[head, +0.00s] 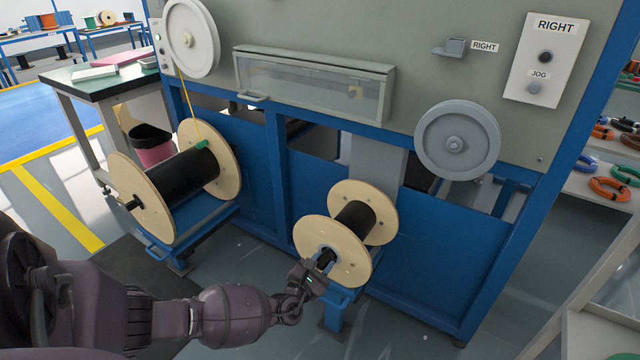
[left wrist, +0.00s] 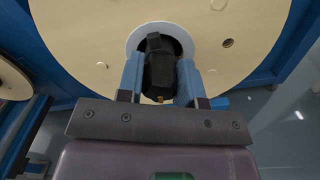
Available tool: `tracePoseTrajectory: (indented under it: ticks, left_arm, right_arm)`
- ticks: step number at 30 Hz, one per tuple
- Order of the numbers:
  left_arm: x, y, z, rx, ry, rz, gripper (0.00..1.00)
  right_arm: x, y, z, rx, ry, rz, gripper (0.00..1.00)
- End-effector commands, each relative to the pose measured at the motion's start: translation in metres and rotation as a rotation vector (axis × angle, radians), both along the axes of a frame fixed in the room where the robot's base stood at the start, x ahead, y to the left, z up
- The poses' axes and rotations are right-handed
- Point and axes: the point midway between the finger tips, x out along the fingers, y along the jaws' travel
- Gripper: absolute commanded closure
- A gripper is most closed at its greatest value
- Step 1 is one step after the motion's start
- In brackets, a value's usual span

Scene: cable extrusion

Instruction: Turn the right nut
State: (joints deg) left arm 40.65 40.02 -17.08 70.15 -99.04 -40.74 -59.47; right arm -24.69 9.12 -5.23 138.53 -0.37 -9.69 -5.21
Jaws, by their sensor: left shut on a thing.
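The right spool (head: 345,232) has wooden flanges and a black core, and sits on a blue stand. Its dark nut (left wrist: 160,68) is at the hub, in front of the pale flange in the left wrist view. My left gripper (head: 318,268) reaches the hub from the front left; in the left wrist view its two blue fingers (left wrist: 161,85) stand on either side of the nut, shut on it. In the head view the nut is partly hidden by the gripper. My right gripper is not in view.
The left spool (head: 175,180) stands on its own blue stand, with a yellow strand running up to a white wheel (head: 191,38). The machine's blue lower panel (head: 450,255) is behind the right spool. A grey wheel (head: 457,140) hangs above right. Open floor (head: 225,265) lies between the stands.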

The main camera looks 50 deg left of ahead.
Motion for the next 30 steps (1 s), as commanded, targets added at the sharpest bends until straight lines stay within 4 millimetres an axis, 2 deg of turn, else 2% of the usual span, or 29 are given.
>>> tracePoseTrajectory:
  ticks: [30]
  left_arm:
    - [0.0014, -0.0014, 0.0014, 0.94, 0.224, 0.001, 0.9]
  right_arm:
    - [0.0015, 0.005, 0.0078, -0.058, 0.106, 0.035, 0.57]
